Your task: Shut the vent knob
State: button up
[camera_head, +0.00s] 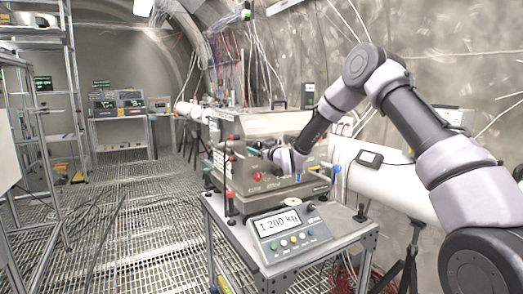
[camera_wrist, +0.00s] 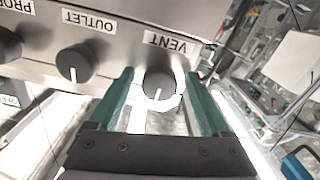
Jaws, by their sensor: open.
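The vent knob (camera_wrist: 160,84) is a round dark grey knob with a white pointer line on a steel panel, under the upside-down label VENT. Its pointer points down in the wrist view. My gripper (camera_wrist: 160,74) is open, with one green finger on each side of the knob. Small gaps seem to show between knob and fingers; I cannot tell whether either touches. In the head view my gripper (camera_head: 271,153) is at the front of the steel box (camera_head: 262,128); the vent knob cannot be made out there.
The outlet knob (camera_wrist: 76,64) sits left of the vent knob, and another dark knob (camera_wrist: 8,44) is farther left. A scale display (camera_head: 289,229) reading about 1.200 kg stands on the cart (camera_head: 340,232) below.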

jog(key=v, duration=1)
jog(key=shift+s+d, duration=0.25)
jog(key=shift+s, duration=0.05)
jog(key=s+d+r+m+g+h, duration=0.2)
jog(key=s+d+r+m+h, duration=0.15)
jog(key=s+d+r, duration=0.5)
jog(key=s+d+r+m+g+h, duration=0.1)
jog(key=s+d+r+m+h, duration=0.4)
jog(key=d, duration=0.6)
jog(key=s+d+r+m+g, duration=0.1)
jog(key=s+d, duration=0.3)
jog(key=s, duration=0.9)
jog(key=s+d+r+m+g, duration=0.2)
jog(key=s+d+m+g, duration=0.1)
jog(key=s, duration=1)
jog(key=shift+s+d+m+g, duration=0.35)
jog(key=shift+s+d+g, duration=0.05)
jog(key=shift+d+g, duration=0.15)
jog(key=shift+w+a+y, duration=0.1)
jog(key=shift+y, duration=0.15)
